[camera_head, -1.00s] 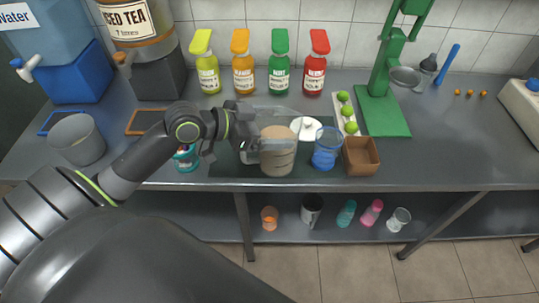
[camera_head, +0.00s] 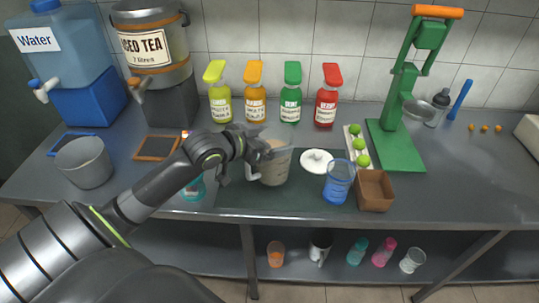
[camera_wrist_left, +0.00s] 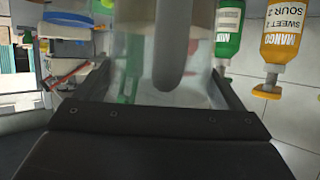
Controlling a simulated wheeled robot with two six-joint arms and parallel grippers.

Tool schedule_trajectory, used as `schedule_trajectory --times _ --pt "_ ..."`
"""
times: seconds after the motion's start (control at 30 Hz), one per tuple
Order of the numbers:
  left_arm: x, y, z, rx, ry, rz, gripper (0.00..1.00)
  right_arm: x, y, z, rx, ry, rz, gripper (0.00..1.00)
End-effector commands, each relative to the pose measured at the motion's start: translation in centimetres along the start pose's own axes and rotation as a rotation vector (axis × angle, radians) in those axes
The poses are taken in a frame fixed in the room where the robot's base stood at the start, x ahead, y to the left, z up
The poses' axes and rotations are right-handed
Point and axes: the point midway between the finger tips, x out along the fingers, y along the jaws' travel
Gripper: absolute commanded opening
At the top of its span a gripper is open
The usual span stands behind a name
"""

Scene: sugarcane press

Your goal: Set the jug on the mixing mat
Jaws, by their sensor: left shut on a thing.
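The jug (camera_head: 277,167) is clear, with tan liquid in it, and looks upright over the left part of the dark mixing mat (camera_head: 235,199). I cannot tell whether its base touches the mat. My left gripper (camera_head: 255,160) is shut on the jug from its left side. In the left wrist view, the jug (camera_wrist_left: 135,60) stands between the fingers, with its curved grey handle filling the middle. My right gripper is not in view.
A white lid (camera_head: 316,161) and a blue cup (camera_head: 338,184) are on the mat, right of the jug. A brown box (camera_head: 374,192) stands at the mat's right end. Several syrup bottles (camera_head: 290,97) line the back. A green press (camera_head: 397,130) stands at the right.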

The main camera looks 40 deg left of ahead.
Motion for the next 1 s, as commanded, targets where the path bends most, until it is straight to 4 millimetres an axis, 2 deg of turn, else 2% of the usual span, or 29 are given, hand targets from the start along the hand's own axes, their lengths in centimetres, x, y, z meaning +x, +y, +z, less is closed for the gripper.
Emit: schedule_trajectory --times 0.33,0.77,0.8,0.87,1.0 --pt "1.4 0.1 3.3 -0.001 0.005 0.002 0.19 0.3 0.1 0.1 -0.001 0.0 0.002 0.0" --pt "1.7 0.1 3.9 0.003 0.007 0.002 0.19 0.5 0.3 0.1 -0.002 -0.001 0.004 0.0" --pt "1.6 0.1 4.0 0.001 0.002 0.001 0.95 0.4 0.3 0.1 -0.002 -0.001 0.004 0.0" --pt "1.6 0.1 4.0 0.001 0.002 0.001 1.0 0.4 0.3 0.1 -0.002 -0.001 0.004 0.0" --pt "1.6 0.1 4.0 0.001 0.002 0.001 1.0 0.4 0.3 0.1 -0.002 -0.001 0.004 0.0"
